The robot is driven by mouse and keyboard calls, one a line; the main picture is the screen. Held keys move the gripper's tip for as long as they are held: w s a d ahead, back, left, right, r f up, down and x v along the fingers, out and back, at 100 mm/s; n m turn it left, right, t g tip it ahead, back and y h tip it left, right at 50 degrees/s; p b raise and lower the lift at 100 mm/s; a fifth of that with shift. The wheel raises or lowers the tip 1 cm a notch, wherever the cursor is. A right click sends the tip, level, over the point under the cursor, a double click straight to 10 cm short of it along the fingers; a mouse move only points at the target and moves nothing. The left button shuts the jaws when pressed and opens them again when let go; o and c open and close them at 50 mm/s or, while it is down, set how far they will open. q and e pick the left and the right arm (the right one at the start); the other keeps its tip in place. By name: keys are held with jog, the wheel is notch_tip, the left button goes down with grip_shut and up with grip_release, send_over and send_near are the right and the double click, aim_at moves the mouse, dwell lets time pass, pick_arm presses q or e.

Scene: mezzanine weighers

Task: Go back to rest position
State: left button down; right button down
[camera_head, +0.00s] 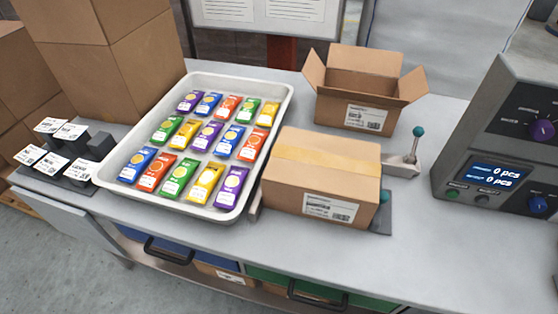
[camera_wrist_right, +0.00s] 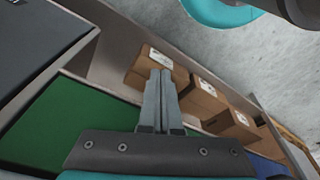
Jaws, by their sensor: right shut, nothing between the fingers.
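My right gripper (camera_wrist_right: 161,82) shows only in the right wrist view. Its two fingers are together with nothing between them. Past the fingertips are small brown boxes on a grey surface and a green panel (camera_wrist_right: 70,115). No gripper shows in the head view, and my left gripper is out of sight in both views.
On the grey table (camera_head: 300,262) are a white tray (camera_head: 190,77) of colourful packets, a taped box (camera_head: 310,185), an open box (camera_head: 350,105), and a grey device (camera_head: 470,140) reading "0 pcs" at right. Label blocks (camera_head: 100,146) stand at left. The front middle of the table is clear.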

jog(key=s+d+f+b, duration=0.1)
jog(key=s+f+b, duration=0.3)
jog(key=s+f, duration=0.3)
jog(key=s+d+f+g+b, duration=0.1)
jog(key=s+f+b, duration=0.3)
jog(key=f, duration=0.9)
jog(key=s, duration=0.3)
jog(key=shift+s+d+f, duration=0.2)
jog(key=shift+d+f, duration=0.05)
jog(key=shift+f, duration=0.05)
jog(key=shift+s+d, duration=0.1)
jog(key=shift+s, duration=0.1)
